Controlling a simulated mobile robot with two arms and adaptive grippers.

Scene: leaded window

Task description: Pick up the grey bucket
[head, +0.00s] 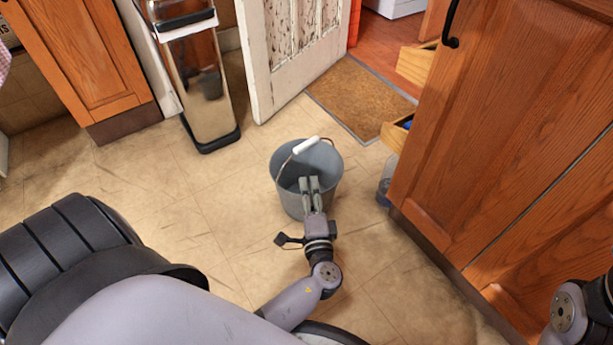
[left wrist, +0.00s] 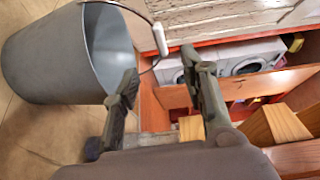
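The grey bucket (head: 288,196) stands upright on the tiled floor in the middle of the head view. Its wire handle carries a white grip (head: 306,145) and leans over the far side of the rim. My left gripper (head: 309,181) is at the near side of the bucket, its fingers over the opening in the picture. In the left wrist view the bucket (left wrist: 45,62) lies left of the fingers, and the white grip (left wrist: 160,38) shows beyond them. The left gripper (left wrist: 163,78) is open, with nothing seen held between its fingers. My right gripper is out of view.
A wooden cabinet (head: 500,150) stands close on the right, with open drawers (head: 415,66) beyond it. A clear container (head: 386,182) sits by its base. A brown doormat (head: 360,97), a worn white door (head: 290,50) and a shiny bin (head: 203,95) are behind. Floor left of the bucket is clear.

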